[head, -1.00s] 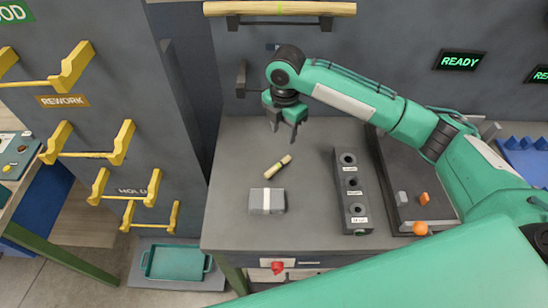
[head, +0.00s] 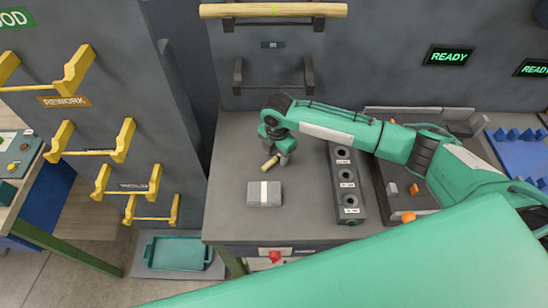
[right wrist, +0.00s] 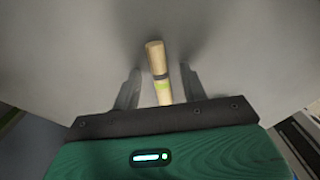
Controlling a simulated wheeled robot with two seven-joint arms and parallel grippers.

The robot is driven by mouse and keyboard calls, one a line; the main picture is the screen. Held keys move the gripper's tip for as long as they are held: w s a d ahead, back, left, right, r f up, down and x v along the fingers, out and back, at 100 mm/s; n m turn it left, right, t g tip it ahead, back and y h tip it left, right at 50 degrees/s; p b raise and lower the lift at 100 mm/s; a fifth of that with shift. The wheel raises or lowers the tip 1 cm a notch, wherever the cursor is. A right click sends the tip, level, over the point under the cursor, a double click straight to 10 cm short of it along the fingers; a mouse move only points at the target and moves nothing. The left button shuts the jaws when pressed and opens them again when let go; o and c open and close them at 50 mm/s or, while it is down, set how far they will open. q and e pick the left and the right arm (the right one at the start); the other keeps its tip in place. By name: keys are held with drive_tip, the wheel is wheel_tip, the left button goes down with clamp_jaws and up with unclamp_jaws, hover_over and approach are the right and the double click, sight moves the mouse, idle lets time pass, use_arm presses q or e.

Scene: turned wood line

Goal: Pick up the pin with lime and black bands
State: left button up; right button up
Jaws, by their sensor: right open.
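The wooden pin (right wrist: 156,60) lies on the grey bench top. It shows a dark band and a lime band in the right wrist view, between the two fingers of my right gripper (right wrist: 158,85). The fingers stand apart on either side of it, with gaps. In the head view the right gripper (head: 280,157) is low over the pin (head: 270,163) and hides part of it. Only the pin's near end shows there. My left gripper is not in view.
A grey block with a white stripe (head: 264,194) lies just in front of the pin. A dark block with several holes (head: 346,185) stands to the right, beside a tray (head: 384,192) with small grey and orange pieces. The bench's left front is clear.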

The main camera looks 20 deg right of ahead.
clamp_jaws()
drive_tip(key=shift+r, duration=0.15)
